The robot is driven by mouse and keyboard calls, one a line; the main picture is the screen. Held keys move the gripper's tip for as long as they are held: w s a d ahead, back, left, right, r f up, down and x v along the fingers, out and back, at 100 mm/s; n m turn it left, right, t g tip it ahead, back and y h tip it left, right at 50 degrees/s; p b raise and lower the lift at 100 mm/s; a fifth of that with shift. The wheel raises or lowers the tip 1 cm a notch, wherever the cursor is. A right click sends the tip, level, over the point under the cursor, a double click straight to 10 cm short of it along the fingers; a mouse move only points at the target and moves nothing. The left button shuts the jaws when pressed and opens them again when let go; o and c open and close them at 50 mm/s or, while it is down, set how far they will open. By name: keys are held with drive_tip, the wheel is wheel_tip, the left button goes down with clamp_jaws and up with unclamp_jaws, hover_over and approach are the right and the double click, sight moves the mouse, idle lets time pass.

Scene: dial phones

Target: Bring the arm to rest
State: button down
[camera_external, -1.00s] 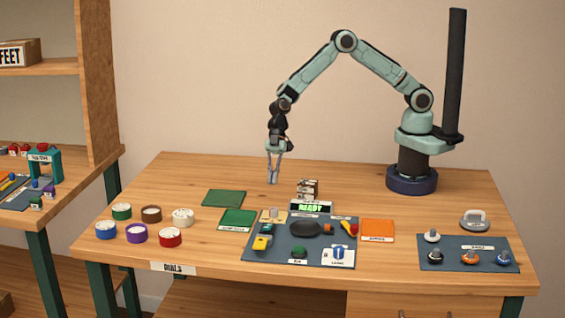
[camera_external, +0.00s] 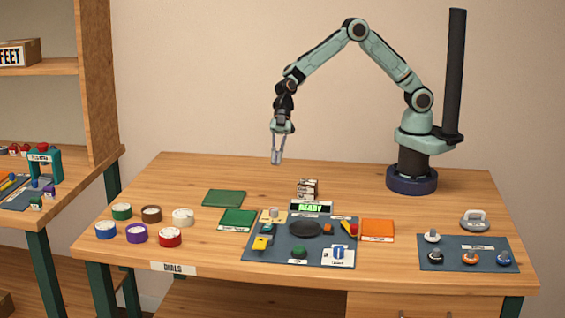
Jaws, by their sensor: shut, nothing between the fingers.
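My gripper (camera_external: 277,162) hangs in the air above the back middle of the table, pointing down. Its fingers are shut with nothing between them. It is apart from everything on the table. The arm is bent upward in an arch, with its base at the back right of the table.
A dark mat (camera_external: 305,240) with phone parts and a small display (camera_external: 311,207) lies front middle. Green pads (camera_external: 224,198), an orange pad (camera_external: 377,230) and a right mat (camera_external: 465,243) lie around. The back left is clear.

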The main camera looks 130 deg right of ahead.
drive_tip(key=s+a+r+n, duration=0.25)
drive_tip(key=a+r, duration=0.45)
drive_tip(key=r, duration=0.4)
drive_tip(key=s+a+r+h, duration=0.2)
drive_tip(key=s+a+r, duration=0.2)
drive_tip(key=s, duration=0.5)
drive_tip(key=s+d+f+m+g+h, duration=0.1)
drive_tip(key=s+m, duration=0.3)
drive_tip(key=s, duration=0.4)
drive_tip(key=s+d+f+m+g+h, duration=0.1)
drive_tip(key=s+d+f+m+g, duration=0.1)
drive_tip(key=s, duration=0.6)
drive_tip(key=s+d+f+m+g, duration=0.1)
drive_tip(key=s+f+m+g, duration=0.2)
drive_tip(key=s, duration=0.5)
drive_tip(key=f+m, duration=0.1)
drive_tip(key=m, duration=0.1)
drive_tip(key=shift+s+d+f+m+h, duration=0.15)
drive_tip(key=shift+s+f+m+h, duration=0.05)
drive_tip(key=shift+s+m+h, duration=0.2)
